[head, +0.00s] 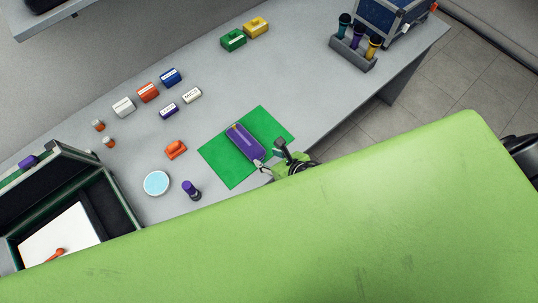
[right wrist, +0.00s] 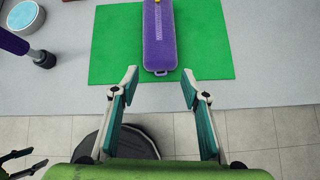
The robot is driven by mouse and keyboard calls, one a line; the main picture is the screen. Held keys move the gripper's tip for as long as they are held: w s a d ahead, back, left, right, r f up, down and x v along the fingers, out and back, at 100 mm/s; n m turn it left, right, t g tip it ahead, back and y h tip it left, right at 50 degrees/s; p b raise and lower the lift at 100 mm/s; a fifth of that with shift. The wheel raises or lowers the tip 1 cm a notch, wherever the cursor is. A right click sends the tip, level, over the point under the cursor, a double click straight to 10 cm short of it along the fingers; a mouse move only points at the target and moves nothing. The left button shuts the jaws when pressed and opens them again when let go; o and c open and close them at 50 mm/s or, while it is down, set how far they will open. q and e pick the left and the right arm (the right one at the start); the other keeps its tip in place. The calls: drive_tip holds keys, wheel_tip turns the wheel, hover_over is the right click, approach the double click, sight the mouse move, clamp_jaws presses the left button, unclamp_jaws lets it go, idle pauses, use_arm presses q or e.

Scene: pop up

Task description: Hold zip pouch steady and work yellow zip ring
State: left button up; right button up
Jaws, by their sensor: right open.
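A purple zip pouch (head: 245,141) lies flat on a green mat (head: 219,160). In the right wrist view the pouch (right wrist: 158,48) shows its pale zip line, and a small bit of the yellow zip ring (right wrist: 157,1) shows at the top edge. My right gripper (head: 262,167) is at the near end of the pouch. In the right wrist view its fingers (right wrist: 160,80) are spread and empty, short of the pouch's near end. Two dark fingers at the lower left of that view look like my left gripper (right wrist: 38,157), apart and empty.
An open case (head: 119,200) is at far left. Several small boxes and a bottle rack (head: 352,55) are farther back.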

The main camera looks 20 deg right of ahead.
sight(259, 154)
drive_tip(key=shift+d+f+n, duration=0.1)
drive_tip(key=shift+d+n, duration=0.1)
drive_tip(key=shift+n, duration=0.4)
drive_tip(key=shift+f, duration=0.2)
drive_tip(key=b+x, duration=0.5)
drive_tip(key=shift+w+a+f, duration=0.1)
drive_tip(key=shift+a+f, duration=0.05)
drive_tip(key=shift+f, duration=0.05)
drive_tip(key=shift+w+a+f, duration=0.1)
drive_tip(key=shift+w, duration=0.2)
drive_tip(key=shift+x, duration=0.8)
clamp_jaws()
